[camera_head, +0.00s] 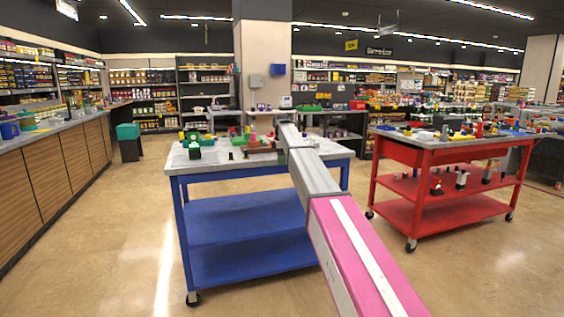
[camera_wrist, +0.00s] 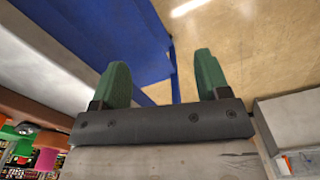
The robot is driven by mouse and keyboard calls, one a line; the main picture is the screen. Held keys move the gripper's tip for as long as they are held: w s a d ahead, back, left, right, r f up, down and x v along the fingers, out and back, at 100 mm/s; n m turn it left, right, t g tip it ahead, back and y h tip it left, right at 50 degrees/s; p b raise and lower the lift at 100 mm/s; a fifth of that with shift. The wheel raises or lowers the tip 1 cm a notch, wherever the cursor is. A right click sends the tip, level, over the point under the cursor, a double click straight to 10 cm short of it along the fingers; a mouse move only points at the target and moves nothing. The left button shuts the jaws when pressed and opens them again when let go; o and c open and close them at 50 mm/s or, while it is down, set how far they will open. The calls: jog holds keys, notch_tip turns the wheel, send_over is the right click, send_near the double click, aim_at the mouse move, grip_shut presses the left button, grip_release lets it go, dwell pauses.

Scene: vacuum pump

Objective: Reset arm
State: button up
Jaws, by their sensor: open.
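My gripper (camera_wrist: 162,78) shows in the wrist view with two green fingertips spread apart. It is open, and nothing is between the fingers. Past the fingers I see tan floor and part of a blue cart (camera_wrist: 105,35). In the head view my pink and grey arm reaches forward over the blue cart (camera_head: 250,222). The arm's far end is over the cart's grey top, and the gripper itself is hard to make out there. A green object (camera_head: 194,150) and several small parts stand on the top, left of the arm.
A red cart (camera_head: 445,154) with small items on its top and shelves stands to the right. A long wooden counter (camera_head: 55,165) runs along the left. Store shelves (camera_head: 140,95) and a pillar (camera_head: 262,60) are behind. The floor (camera_head: 120,230) between counter and blue cart is clear.

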jog(key=shift+s+f, duration=0.15)
jog(key=shift+f, duration=0.05)
jog(key=s+d+f+m, duration=0.4)
jog(key=s+f, duration=0.6)
jog(key=f, duration=0.1)
jog(key=s+d+f+m, duration=0.4)
jog(key=s+f, duration=0.5)
jog(key=f, duration=0.2)
jog(key=s+d+f+m, duration=0.2)
jog(key=s+f+m, duration=0.1)
jog(key=s, duration=0.6)
jog(key=s+d+f+m, duration=0.2)
jog(key=s+f, duration=0.4)
jog(key=s, duration=0.3)
jog(key=s+d+f+m, duration=0.2)
jog(key=s+f+m, duration=0.2)
jog(key=s, duration=0.6)
jog(key=shift+d+f+m, duration=0.2)
jog(key=shift+f+m, duration=0.2)
jog(key=shift+f, duration=0.35)
